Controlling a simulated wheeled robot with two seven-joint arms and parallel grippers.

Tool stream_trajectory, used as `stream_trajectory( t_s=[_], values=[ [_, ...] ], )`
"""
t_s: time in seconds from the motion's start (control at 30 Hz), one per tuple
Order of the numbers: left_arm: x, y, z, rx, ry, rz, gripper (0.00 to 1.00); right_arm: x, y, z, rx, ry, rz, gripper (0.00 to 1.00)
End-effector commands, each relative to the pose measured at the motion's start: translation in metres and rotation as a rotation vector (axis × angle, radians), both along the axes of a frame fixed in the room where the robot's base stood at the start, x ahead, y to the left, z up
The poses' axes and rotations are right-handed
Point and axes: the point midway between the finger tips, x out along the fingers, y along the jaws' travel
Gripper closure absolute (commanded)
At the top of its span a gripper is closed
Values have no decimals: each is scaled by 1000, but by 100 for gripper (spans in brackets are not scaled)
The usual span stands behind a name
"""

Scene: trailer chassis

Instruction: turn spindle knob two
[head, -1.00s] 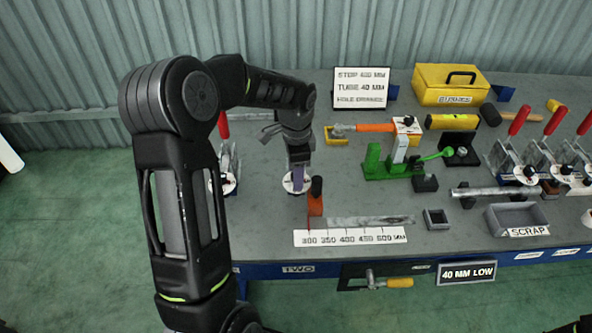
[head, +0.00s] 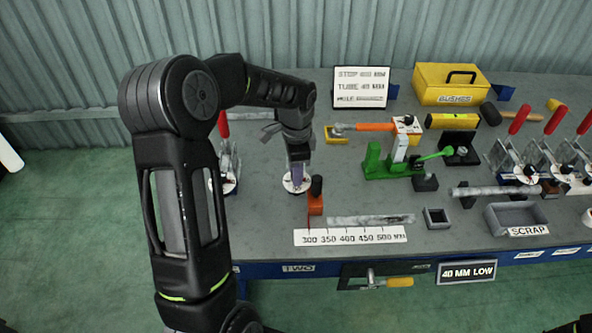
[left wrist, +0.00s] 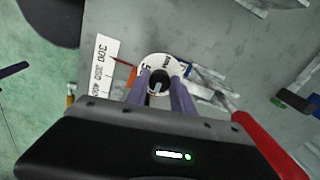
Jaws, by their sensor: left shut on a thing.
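A spindle knob with a white round dial (head: 289,187) stands on the grey bench, behind the "TWO" label (head: 298,268) on the bench's front edge. My left gripper (head: 298,180) points down at it from above. In the left wrist view the purple fingers (left wrist: 160,92) close on the black knob (left wrist: 158,76) from both sides, with the white dial (left wrist: 157,59) around it. The dial has dark marks on its face, too small to read surely. The fingers hide part of the knob and dial. My right gripper is not in view.
A red-handled clamp with another white dial (head: 229,186) stands close left. Bare bench lies between.

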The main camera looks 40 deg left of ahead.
Motion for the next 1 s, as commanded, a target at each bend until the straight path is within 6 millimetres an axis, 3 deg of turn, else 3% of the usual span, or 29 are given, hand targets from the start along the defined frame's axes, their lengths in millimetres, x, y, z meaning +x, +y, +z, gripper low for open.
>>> stream_trajectory(
  t_s=[0.47,1.0],
  values=[
    [0,0,-2,-7,-7,164,100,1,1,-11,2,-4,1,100],
    [0,-1,-2,-29,-23,645,100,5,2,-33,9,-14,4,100]
  ],
)
